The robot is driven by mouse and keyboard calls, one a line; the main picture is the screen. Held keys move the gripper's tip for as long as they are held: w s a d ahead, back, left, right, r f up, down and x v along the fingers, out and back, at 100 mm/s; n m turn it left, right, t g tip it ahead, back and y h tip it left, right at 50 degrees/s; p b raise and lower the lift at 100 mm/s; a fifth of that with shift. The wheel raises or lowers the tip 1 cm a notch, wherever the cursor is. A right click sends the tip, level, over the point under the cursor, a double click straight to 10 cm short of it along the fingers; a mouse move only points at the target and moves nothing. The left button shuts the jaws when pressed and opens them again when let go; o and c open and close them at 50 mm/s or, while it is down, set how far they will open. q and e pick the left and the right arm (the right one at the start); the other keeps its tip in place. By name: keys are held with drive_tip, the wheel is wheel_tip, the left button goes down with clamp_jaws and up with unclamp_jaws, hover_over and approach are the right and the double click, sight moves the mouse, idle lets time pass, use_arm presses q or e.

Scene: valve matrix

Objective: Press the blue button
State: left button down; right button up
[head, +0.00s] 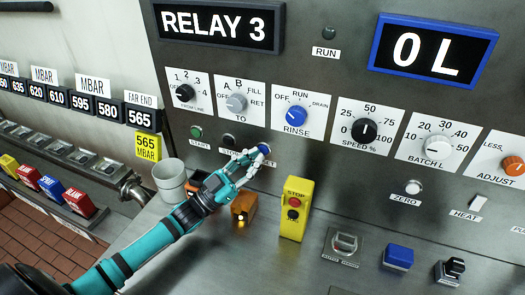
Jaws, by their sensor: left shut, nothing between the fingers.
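A small round blue button (264,148) sits on the grey panel above a partly covered label ending in "SET". My left gripper (254,161) is shut and empty, with its fingertips at the button's lower left edge. I cannot tell whether the tips touch the button or are just in front of it. The gripper hides part of the labels around the button. My right gripper is not in view.
A black button (228,141) and a green START button (196,132) are left of the fingertips. A row of knobs, including the blue RINSE knob (296,116), runs above. A yellow stop box (295,210), an orange block (243,207) and a blue block (398,257) stand on the ledge.

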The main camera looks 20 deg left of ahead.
use_arm(q)
drive_tip(key=shift+w, duration=0.35)
drive_tip(key=shift+w+b, duration=0.3)
drive_tip(key=shift+w, duration=0.15)
idle(0.6)
drive_tip(key=shift+s, duration=0.1)
drive_tip(key=shift+s+p, duration=0.45)
drive_tip(key=shift+s, duration=0.35)
drive_tip(key=shift+s+d+p, duration=0.15)
drive_tip(key=shift+s+p, duration=1.1)
drive_tip(key=shift+s, duration=1.2)
